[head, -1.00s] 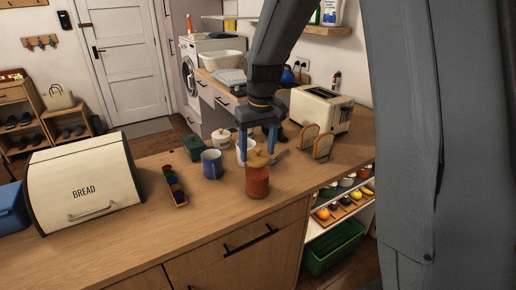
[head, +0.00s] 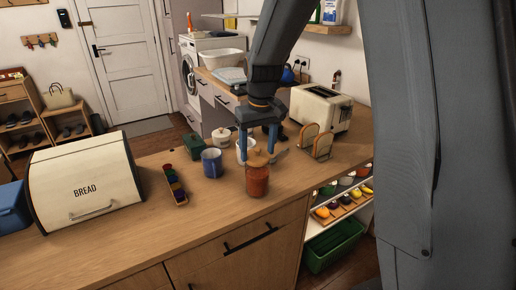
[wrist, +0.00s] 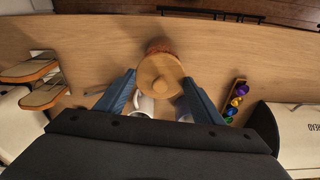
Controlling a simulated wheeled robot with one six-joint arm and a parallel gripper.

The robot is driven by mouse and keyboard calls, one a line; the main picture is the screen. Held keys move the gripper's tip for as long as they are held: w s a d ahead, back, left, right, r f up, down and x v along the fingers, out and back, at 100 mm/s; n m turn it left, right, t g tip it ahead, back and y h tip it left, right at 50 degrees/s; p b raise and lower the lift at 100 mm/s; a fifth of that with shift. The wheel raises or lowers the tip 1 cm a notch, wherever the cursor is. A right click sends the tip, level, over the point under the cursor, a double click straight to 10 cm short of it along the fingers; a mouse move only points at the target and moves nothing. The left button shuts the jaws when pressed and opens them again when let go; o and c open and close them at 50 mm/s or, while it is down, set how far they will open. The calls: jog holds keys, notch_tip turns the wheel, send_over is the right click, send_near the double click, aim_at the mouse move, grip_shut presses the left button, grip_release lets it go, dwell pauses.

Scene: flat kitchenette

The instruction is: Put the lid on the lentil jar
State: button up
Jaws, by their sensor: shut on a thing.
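The lentil jar (head: 257,183), with orange-red contents, stands upright near the counter's front edge. Its round wooden lid (head: 259,159), with a small knob, is at the jar's mouth in the head view. My gripper (head: 258,149) points down, its blue fingers shut on the lid from both sides. In the wrist view the lid (wrist: 160,76) sits between the fingertips of my gripper (wrist: 160,82) and hides most of the jar (wrist: 158,46). I cannot tell whether the lid rests fully on the rim.
A blue mug (head: 212,163) and a white mug (head: 240,150) stand close behind and left of the jar. Toast slices in a rack (head: 318,146) and a toaster (head: 321,108) are to the right. A pod tray (head: 175,186) and bread bin (head: 86,184) are left.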

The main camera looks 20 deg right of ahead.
jog(key=o, duration=1.5)
jog(key=shift+o, duration=0.2)
jog(key=shift+r, duration=0.15)
jog(key=shift+r+p, duration=2.7)
jog(key=shift+r, duration=0.7)
grip_shut()
jog(key=shift+f, duration=0.3)
